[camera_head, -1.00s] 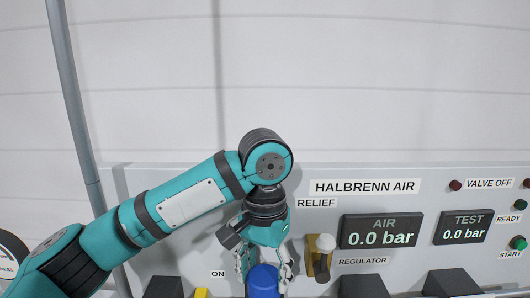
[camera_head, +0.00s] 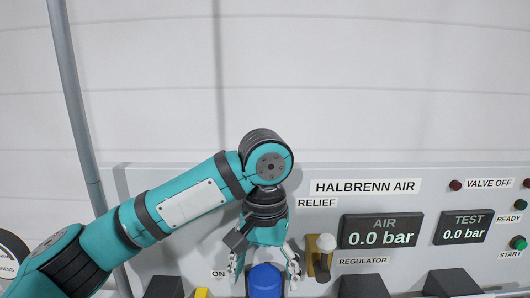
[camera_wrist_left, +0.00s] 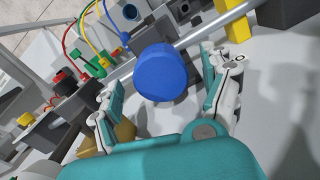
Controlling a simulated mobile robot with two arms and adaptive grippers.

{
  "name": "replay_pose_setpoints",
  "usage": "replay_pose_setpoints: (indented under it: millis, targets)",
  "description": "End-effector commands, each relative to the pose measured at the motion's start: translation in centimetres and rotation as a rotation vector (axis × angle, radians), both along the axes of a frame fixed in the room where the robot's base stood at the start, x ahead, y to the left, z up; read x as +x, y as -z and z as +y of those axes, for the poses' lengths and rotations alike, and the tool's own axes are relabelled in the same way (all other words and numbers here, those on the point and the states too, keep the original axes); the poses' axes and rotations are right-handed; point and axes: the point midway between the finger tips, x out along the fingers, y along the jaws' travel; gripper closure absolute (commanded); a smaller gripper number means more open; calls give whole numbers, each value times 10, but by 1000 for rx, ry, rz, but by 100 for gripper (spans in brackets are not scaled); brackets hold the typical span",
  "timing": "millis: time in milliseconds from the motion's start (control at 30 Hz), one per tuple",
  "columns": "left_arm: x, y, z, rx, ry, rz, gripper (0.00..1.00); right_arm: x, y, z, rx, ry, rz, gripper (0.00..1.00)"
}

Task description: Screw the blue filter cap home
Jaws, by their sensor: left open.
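The blue filter cap (camera_head: 265,281) is at the bottom of the head view, in front of the grey panel. My left gripper (camera_head: 265,270) is above it, with one finger on each side. In the left wrist view the blue cap (camera_wrist_left: 162,72) lies ahead of and between the open fingers of my left gripper (camera_wrist_left: 172,85). Gaps show between the cap and both fingers. The thread under the cap is hidden, so I cannot tell how it is seated. My right gripper is not in view.
The brass and white relief part (camera_head: 320,256) stands close to the right of the gripper. The air display (camera_head: 380,231) and test display (camera_head: 460,227) are further right, with the start button (camera_head: 518,242). A grey pipe (camera_wrist_left: 200,35) and coloured hoses (camera_wrist_left: 88,50) run near the cap.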

Motion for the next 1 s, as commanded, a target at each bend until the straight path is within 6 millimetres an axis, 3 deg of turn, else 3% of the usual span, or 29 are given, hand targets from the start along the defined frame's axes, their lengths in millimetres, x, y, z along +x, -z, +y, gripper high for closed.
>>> replay_pose_setpoints:
  millis: [1000]
  targets:
    - [0,0,-2,-1,-957,0,19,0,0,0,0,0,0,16]
